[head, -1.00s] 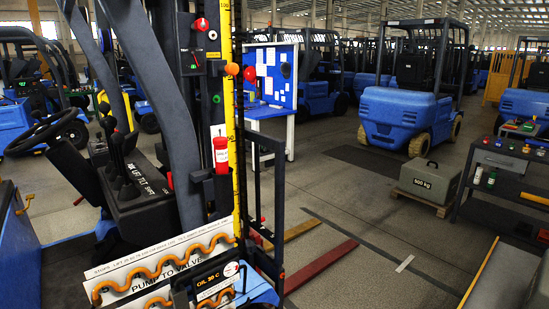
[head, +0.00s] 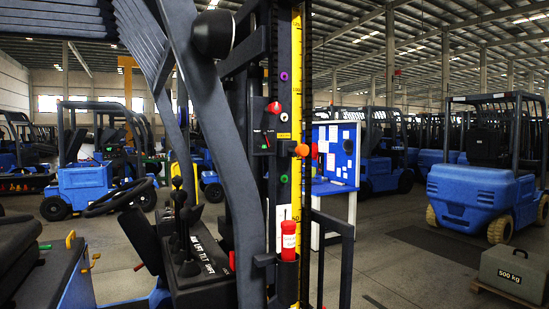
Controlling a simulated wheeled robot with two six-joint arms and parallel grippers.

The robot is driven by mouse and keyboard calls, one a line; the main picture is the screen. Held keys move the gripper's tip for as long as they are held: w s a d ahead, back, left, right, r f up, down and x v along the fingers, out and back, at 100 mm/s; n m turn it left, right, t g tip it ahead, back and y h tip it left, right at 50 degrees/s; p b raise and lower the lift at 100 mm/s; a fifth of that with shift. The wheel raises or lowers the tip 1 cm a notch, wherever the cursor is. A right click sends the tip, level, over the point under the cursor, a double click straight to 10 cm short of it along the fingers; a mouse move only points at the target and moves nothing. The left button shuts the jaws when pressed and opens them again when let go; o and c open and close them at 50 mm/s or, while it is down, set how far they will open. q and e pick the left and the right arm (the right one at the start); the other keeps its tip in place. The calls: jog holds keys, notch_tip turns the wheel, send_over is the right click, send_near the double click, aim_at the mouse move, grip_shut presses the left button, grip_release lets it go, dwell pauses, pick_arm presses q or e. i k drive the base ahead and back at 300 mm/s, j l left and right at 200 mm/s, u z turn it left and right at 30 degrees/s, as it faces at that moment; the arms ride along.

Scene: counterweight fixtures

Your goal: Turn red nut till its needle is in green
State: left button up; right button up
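A forklift mast with a yellow scale (head: 296,100) stands at the centre. Red knob-like parts show on it: one (head: 273,107) on a small dark panel, and another (head: 314,150) to the right of an orange knob (head: 302,150). I cannot tell which of these is the red nut. The dark panel (head: 264,140) has small green and red marks, but I cannot make out a needle or a green zone. Neither of my grippers is in view.
A red bottle (head: 288,240) stands in a holder low on the mast. A purple knob (head: 283,76) sits higher up. A 500 kg block (head: 513,274) lies at the lower right.

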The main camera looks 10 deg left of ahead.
aim_at(276, 108)
jog(key=i+j+u, duration=0.15)
jog(key=i, duration=0.3)
jog(key=i+j+u, duration=0.15)
jog(key=i, duration=0.3)
jog(key=j+u, duration=0.1)
jog(key=j, duration=0.1)
